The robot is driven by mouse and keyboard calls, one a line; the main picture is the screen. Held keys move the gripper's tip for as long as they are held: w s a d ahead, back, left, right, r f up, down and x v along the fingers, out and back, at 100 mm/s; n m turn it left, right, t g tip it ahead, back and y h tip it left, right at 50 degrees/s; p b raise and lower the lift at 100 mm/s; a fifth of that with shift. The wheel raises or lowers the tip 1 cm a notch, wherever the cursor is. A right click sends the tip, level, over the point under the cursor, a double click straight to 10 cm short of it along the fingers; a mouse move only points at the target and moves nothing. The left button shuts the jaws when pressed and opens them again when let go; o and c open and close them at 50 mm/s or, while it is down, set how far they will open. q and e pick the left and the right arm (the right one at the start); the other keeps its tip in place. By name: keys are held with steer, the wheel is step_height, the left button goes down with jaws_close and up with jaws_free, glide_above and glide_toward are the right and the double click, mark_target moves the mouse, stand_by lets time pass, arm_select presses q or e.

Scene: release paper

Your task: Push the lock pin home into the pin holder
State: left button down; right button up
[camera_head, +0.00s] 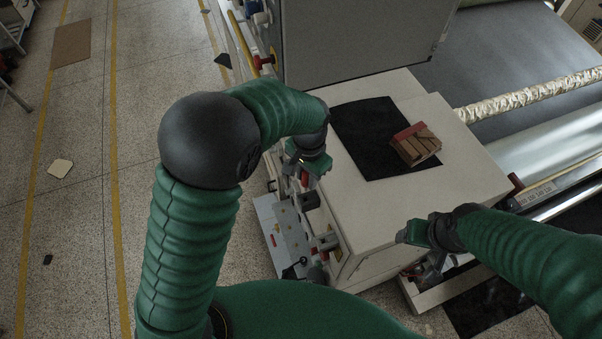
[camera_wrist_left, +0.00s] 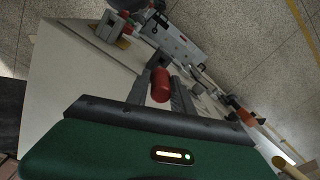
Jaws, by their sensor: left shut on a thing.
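My left gripper (camera_head: 304,178) is at the left side of the cream machine table, pointing down. It is shut on a small red cylindrical piece (camera_wrist_left: 160,85), which appears to be the lock pin's handle. The red piece shows between the two dark fingers in the left wrist view; a bit of red also shows in the head view (camera_head: 304,179). The pin's shaft is hidden. A grey block (camera_head: 310,200) sits just below the gripper and may be the pin holder; I cannot tell how far the pin sits in it. My right gripper (camera_head: 433,272) hangs beside the table's front right corner, its jaws unclear.
The cream table (camera_head: 370,215) carries a black sheet (camera_head: 358,135) and a wooden block with a red top (camera_head: 416,146). A grey metal plate (camera_head: 282,232) with fittings is mounted low on the table's left side. Rollers (camera_head: 540,95) lie to the right.

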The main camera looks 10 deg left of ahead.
mark_target(306, 185)
arm_select(q)
steer(key=f+b, duration=0.1)
steer(key=f, duration=0.2)
steer(key=w+f+b, duration=0.1)
steer(key=f+b, duration=0.1)
steer(key=shift+w+a+f+b, duration=0.2)
steer(key=shift+f+b, duration=0.1)
steer(key=shift+f, duration=0.1)
steer(key=shift+s+a+f, duration=0.2)
steer(key=shift+s+a, duration=0.1)
steer(key=shift+a, duration=0.05)
steer(key=shift+w+d, duration=0.25)
steer(key=shift+d, duration=0.6)
steer(key=shift+s+a, duration=0.3)
steer(key=shift+a, duration=0.75)
steer(key=shift+w+d, duration=0.1)
steer(key=shift+d, duration=0.7)
arm_select(e)
steer(key=x, duration=0.4)
steer(key=shift+w+d, duration=0.1)
steer(key=shift+d, duration=0.3)
arm_select(q)
steer(key=shift+a, duration=0.25)
arm_select(e)
steer(key=shift+a, duration=0.35)
arm_select(q)
steer(key=shift+d, duration=0.25)
arm_select(e)
steer(key=shift+d+r, duration=0.1)
steer(key=shift+d, duration=0.05)
